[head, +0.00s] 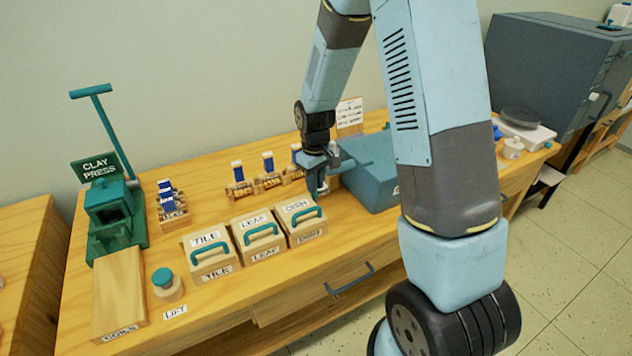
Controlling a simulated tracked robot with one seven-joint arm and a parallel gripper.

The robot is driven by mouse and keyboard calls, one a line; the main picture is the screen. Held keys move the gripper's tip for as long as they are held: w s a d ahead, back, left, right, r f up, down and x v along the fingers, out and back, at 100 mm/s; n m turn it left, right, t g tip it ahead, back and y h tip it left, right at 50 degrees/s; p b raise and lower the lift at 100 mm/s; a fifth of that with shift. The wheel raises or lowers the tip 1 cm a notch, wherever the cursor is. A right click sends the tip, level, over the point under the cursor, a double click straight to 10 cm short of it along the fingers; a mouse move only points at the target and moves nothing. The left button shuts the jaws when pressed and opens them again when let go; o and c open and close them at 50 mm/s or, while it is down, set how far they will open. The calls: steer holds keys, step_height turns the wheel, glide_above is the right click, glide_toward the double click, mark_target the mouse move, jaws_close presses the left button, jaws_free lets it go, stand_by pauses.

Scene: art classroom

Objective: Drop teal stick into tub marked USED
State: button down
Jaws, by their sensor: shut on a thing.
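My gripper (316,186) points down over the back middle of the wooden workbench, just behind the box labelled DISH. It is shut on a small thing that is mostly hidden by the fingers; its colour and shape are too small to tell. A blue-grey bin (362,172) stands just right of my gripper. Its label is mostly hidden behind my arm, so I cannot read whether it says USED. Several blue-and-white sticks stand in wooden racks (268,181) left of my gripper. I cannot make out a separate teal stick.
Lidded boxes marked TILE (211,257), LEAF (258,241) and DISH (302,221) stand in front. A green clay press (112,212), a small rack (173,212) and a teal-topped stamp (167,286) are at left. The front left of the bench (215,318) has bare wood.

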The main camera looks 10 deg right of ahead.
steer(key=shift+f, duration=0.1)
steer(key=c, duration=1.3)
jaws_free()
